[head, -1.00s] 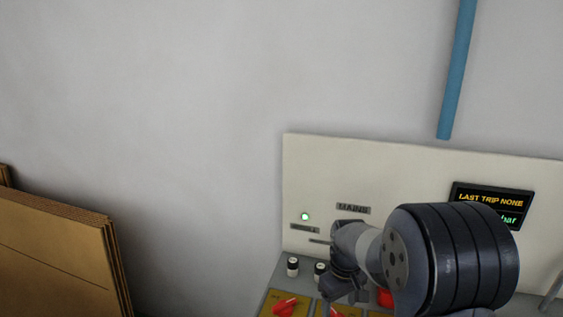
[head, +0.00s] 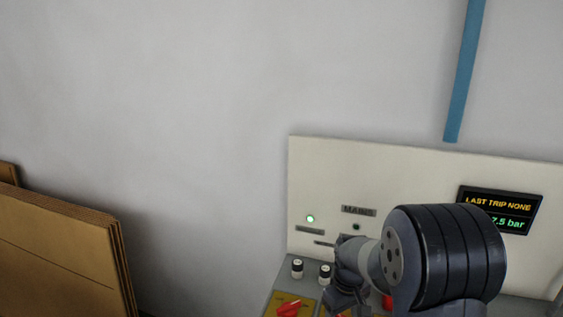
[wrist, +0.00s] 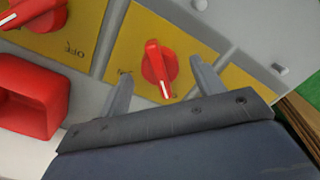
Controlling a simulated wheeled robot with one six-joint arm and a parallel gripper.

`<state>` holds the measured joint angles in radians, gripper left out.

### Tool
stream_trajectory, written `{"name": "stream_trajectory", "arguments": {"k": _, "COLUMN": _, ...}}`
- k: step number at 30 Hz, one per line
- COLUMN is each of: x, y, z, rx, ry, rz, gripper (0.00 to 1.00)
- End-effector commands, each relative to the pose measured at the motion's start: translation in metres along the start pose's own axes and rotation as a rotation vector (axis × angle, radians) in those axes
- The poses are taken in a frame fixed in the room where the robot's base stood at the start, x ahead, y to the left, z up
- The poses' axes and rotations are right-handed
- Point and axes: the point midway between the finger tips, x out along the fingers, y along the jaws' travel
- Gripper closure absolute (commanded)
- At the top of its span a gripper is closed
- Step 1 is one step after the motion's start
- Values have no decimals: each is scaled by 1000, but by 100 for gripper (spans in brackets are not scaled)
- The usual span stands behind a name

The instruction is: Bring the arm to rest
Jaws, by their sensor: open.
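My gripper (wrist: 160,88) is open in the wrist view, its two fingers apart at either side of a red rotary switch (wrist: 154,66) on a yellow plate. I cannot tell whether a finger touches it. A second red switch (wrist: 38,12) shows at the upper left of the wrist view. In the head view my dark arm stands in front of the control panel (head: 315,170), at the lower right, and its fingertips are hard to make out there. A red switch (head: 289,307) on a yellow plate shows left of my arm.
A red box-shaped part (wrist: 30,97) stands left of my gripper. Brown cardboard sheets (head: 60,245) lean at the lower left. A display (head: 499,210) reads LAST TRIP NONE and 7.5 bar. A green lamp (head: 310,219) is lit. A blue pipe (head: 464,70) hangs above.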

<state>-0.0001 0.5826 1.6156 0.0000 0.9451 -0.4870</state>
Motion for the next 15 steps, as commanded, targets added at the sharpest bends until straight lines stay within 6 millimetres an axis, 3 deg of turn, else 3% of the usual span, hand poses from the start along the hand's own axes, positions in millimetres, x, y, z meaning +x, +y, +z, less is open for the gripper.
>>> {"name": "stream_trajectory", "arguments": {"k": 15, "x": -104, "y": 0, "z": -1, "rx": 0, "ry": 7, "rz": 4, "gripper": 36}}
